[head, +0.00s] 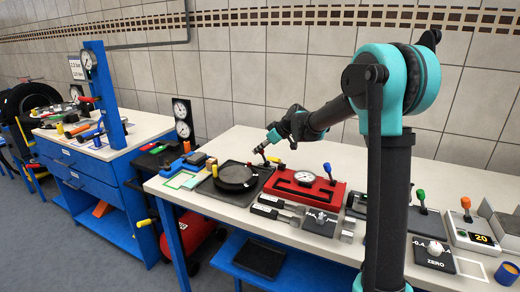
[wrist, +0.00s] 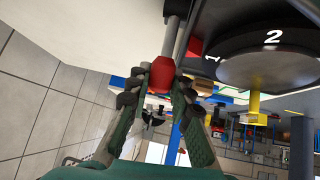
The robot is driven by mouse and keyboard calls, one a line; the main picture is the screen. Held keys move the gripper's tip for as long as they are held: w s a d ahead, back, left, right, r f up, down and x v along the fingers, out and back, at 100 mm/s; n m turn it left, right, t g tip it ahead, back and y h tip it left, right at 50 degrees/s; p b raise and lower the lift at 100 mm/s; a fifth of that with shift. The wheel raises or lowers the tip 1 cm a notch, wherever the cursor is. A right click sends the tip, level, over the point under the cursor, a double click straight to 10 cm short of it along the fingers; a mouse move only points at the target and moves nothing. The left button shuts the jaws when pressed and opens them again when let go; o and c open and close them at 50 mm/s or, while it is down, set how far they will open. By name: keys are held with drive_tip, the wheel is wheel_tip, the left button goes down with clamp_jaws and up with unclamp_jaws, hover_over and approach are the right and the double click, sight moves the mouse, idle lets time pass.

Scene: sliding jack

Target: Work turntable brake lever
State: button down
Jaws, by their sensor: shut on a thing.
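The black round turntable (head: 235,175) sits on a dark square plate on the white bench; in the wrist view its dark body (wrist: 265,60) shows the numbers 1 and 2. The brake lever is a grey rod (wrist: 173,32) with a red knob (wrist: 162,76), beside the turntable. My gripper (wrist: 160,88) is shut on the red knob, with a finger on each side of it. In the head view my gripper (head: 270,138) is behind the turntable, small, and it partly hides the lever there.
A red block with a gauge (head: 304,178) stands right of the turntable. Grey metal parts (head: 278,210) lie in front. A green-topped lever (head: 421,197) and an orange-topped lever (head: 466,205) stand farther right. A blue workbench with a column (head: 103,95) is at left.

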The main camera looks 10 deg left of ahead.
drive_tip(key=shift+d, duration=0.1)
drive_tip(key=shift+s+d+r+t+y, duration=0.15)
drive_tip(key=shift+d+t+y, duration=0.15)
drive_tip(key=shift+y, duration=0.25)
drive_tip(key=shift+s+d+r+t+y, duration=0.1)
drive_tip(key=shift+d+t+y, duration=0.1)
drive_tip(key=shift+d+y, duration=0.3)
drive_tip(key=shift+s+d+r+m+t+y, duration=0.1)
drive_tip(key=shift+s+d+m+t+y, duration=0.15)
drive_tip(key=shift+d+y, duration=0.4)
drive_tip(key=shift+s+d+m+t+y, duration=0.15)
drive_tip(key=shift+d+t+y, duration=0.2)
drive_tip(key=shift+y, duration=0.55)
drive_tip(key=c, duration=1.3)
unclamp_jaws()
drive_tip(key=shift+c, duration=0.2)
drive_tip(key=v, duration=0.7)
drive_tip(key=shift+s+d, duration=0.15)
drive_tip(key=shift+s, duration=0.05)
